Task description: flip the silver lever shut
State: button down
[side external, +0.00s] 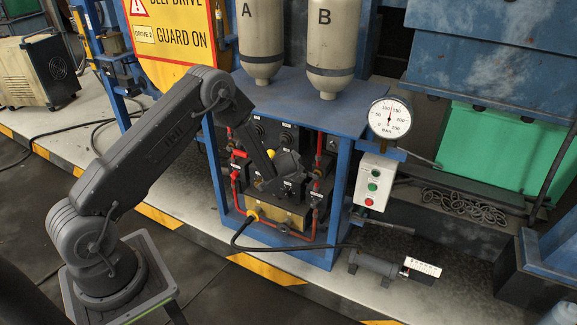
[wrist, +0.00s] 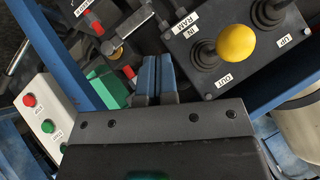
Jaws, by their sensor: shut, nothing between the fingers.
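In the wrist view, a silver-grey bar that looks like the lever (wrist: 131,26) lies above and left of my gripper, with a brass-coloured fitting at its lower end. My gripper (wrist: 157,62) has its two blue-grey fingers pressed together and empty. The fingertips are near the bar, with a small gap in the picture; contact cannot be told. In the side external view, my gripper (side external: 290,166) reaches in front of the panel inside the blue frame. The silver lever cannot be made out there, behind or among the arm and pipes.
A yellow-knobbed joystick (wrist: 237,42) on a black RAM box stands right of the fingers. Red-handled fittings (wrist: 97,28) are at the left. A button box (side external: 374,182) and a gauge (side external: 390,118) are on the frame's right. The blue frame (side external: 340,190) borders the workspace.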

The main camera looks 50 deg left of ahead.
jog(key=shift+v, duration=1.65)
jog(key=s+d+r+m+t+h, duration=0.1)
jog(key=s+d+r+h, duration=0.25)
jog(key=d+r, duration=0.65)
jog(key=s+d+r+m+t+h, duration=0.1)
jog(key=s+d+r+h, duration=0.3)
jog(key=r, duration=1)
jog(key=s+d+r+g, duration=0.1)
jog(key=s+d+r, duration=0.1)
jog(key=s, duration=1.1)
jog(key=s+d+r+g, duration=0.2)
jog(key=s+d, duration=0.1)
jog(key=s, duration=1)
jog(key=shift+d+r, duration=0.2)
jog(key=shift+r, duration=0.15)
jog(key=shift+s, duration=0.15)
